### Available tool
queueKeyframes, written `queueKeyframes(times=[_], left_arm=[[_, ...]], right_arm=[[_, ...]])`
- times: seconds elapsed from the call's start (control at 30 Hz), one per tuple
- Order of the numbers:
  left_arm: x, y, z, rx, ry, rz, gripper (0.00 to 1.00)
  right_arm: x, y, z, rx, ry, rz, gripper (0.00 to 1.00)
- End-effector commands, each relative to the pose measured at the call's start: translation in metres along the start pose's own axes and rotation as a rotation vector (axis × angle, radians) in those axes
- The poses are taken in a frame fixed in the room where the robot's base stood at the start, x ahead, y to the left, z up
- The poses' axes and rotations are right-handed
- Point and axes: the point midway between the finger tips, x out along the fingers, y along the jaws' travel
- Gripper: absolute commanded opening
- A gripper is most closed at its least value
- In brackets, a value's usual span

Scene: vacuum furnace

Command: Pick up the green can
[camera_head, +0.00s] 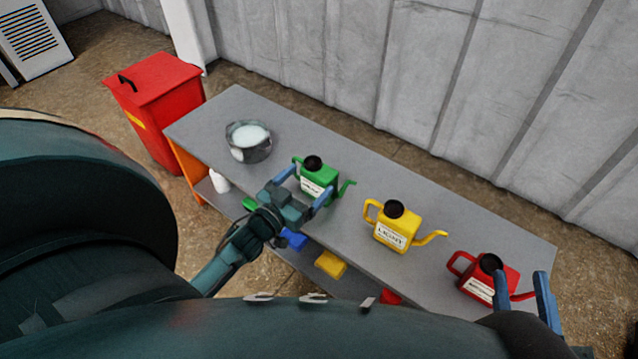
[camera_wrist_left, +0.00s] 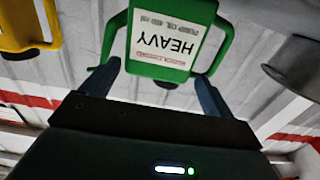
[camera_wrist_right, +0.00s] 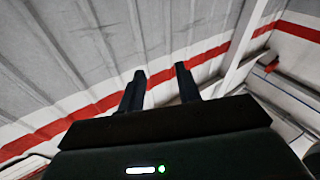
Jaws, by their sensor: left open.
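The green can (camera_head: 318,182) stands on the grey table, with a black cap, a handle on its left and a spout on its right. My left gripper (camera_head: 303,185) is open at the can's near side, its two blue fingers spread toward the left and right of the body. In the left wrist view the green can (camera_wrist_left: 172,40) shows its "HEAVY" label just beyond the spread fingers (camera_wrist_left: 160,85). Whether the fingers touch it I cannot tell. My right gripper (camera_head: 525,295) is open and empty beside the red can; its parted fingers (camera_wrist_right: 160,88) show in the right wrist view.
On the table (camera_head: 375,165), a metal pot (camera_head: 248,142) stands left of the green can. A yellow can (camera_head: 397,230) and a red can (camera_head: 488,277) stand to its right. Coloured items lie on the lower shelf. A red bin (camera_head: 160,105) stands beyond the table's left end.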

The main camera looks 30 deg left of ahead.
Motion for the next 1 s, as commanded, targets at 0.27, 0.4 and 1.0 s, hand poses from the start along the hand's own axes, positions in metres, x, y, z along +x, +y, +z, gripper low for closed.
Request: queueKeyframes(times=[0.27,0.4,1.0], left_arm=[[0.041,0.003,-0.003,0.000,0.003,0.000,0.87],[0.047,0.003,-0.005,0.000,0.002,0.000,0.87],[0.046,0.003,-0.005,-0.001,0.002,0.000,0.53]], right_arm=[[0.001,-0.003,0.005,0.042,0.019,-0.005,0.34],[0.003,-0.003,-0.001,0.050,0.030,-0.007,0.34],[0.003,-0.003,-0.001,0.045,0.031,-0.009,0.34]])
